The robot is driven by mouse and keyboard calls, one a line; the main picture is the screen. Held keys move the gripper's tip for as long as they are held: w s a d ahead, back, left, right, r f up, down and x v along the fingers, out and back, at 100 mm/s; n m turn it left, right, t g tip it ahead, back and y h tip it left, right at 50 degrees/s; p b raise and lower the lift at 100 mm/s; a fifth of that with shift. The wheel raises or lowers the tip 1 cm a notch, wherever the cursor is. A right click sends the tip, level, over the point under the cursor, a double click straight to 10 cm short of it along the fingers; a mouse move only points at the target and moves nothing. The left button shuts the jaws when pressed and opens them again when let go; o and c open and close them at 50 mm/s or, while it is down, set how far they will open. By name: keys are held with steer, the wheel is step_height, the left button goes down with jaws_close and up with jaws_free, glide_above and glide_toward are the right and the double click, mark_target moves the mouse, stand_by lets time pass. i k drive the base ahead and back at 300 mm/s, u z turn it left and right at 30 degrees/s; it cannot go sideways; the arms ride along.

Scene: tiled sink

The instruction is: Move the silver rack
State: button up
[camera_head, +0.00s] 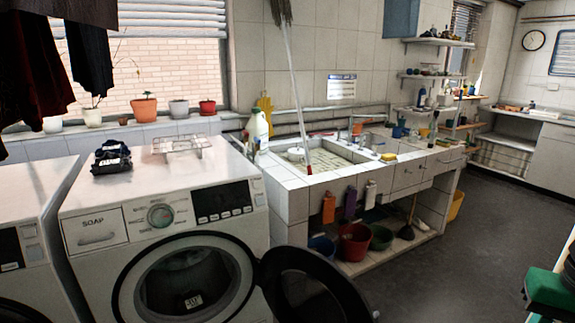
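The silver rack (182,146) is a small wire rack with short legs. It stands on the white top of the front-loading washing machine (95,205), towards the back. Nothing lies on the rack. My gripper is not in view.
A dark bundled item (110,158) lies left of the rack. A white bottle (257,128) stands to its right, by the tiled sink (335,150). A mop (297,90) leans in the sink. The washer's round door (312,290) hangs open. Dark clothes hang at upper left. Grey floor (440,260) is clear.

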mark_target(199, 149)
steer(key=u, duration=1.05)
